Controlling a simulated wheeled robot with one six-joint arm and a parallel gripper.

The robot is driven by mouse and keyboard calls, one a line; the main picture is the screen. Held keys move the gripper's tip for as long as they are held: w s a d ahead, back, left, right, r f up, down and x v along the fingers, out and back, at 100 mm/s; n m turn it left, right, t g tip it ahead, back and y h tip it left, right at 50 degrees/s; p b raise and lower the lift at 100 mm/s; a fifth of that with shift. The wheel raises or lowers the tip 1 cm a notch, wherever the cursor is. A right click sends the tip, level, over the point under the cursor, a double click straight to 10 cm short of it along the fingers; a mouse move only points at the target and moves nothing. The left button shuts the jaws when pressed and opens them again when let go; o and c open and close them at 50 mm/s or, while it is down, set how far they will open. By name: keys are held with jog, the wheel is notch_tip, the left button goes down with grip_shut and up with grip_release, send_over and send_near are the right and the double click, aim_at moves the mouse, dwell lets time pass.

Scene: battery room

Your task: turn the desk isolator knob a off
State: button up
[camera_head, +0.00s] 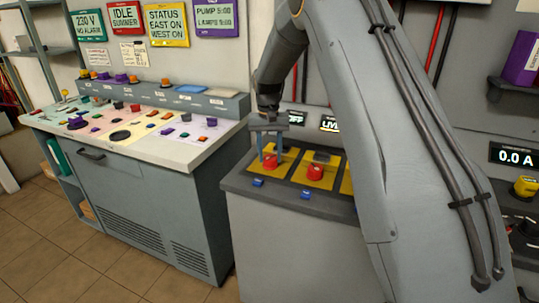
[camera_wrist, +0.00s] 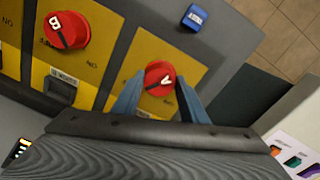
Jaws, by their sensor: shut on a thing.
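Knob A (camera_head: 270,160) is a round red knob on a yellow plate at the left end of a grey desk top. In the wrist view, red knob A (camera_wrist: 159,76) sits between the two blue fingers of my gripper (camera_wrist: 160,92), its letter showing upside down. My gripper (camera_head: 271,156) points down over it and is shut on it. A black display (camera_head: 294,119) behind it, partly hidden by my arm, seems to read OFF. Red knob B (camera_head: 316,172) stands on the adjacent yellow plate, also in the wrist view (camera_wrist: 68,32). A display reading LIVE (camera_head: 329,124) is behind knob B.
Small blue labels (camera_head: 258,183) line the desk's front edge. A larger control console (camera_head: 150,145) with many coloured buttons stands at the left. My arm hides the desk's right part. A purple box (camera_head: 520,58) sits on a right wall shelf. Tiled floor (camera_head: 60,250) is clear at front left.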

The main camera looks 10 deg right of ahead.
aim_at(269, 157)
jog(key=shift+w+r+m, duration=0.15)
jog(key=shift+r+m, duration=0.05)
jog(key=shift+m, duration=0.7)
jog(key=o, duration=1)
jog(key=shift+f, duration=0.1)
jog(key=shift+o, duration=0.2)
jog(key=shift+a+r+b, duration=0.15)
jog(key=shift+r+b, duration=0.75)
jog(key=shift+r, duration=3.05)
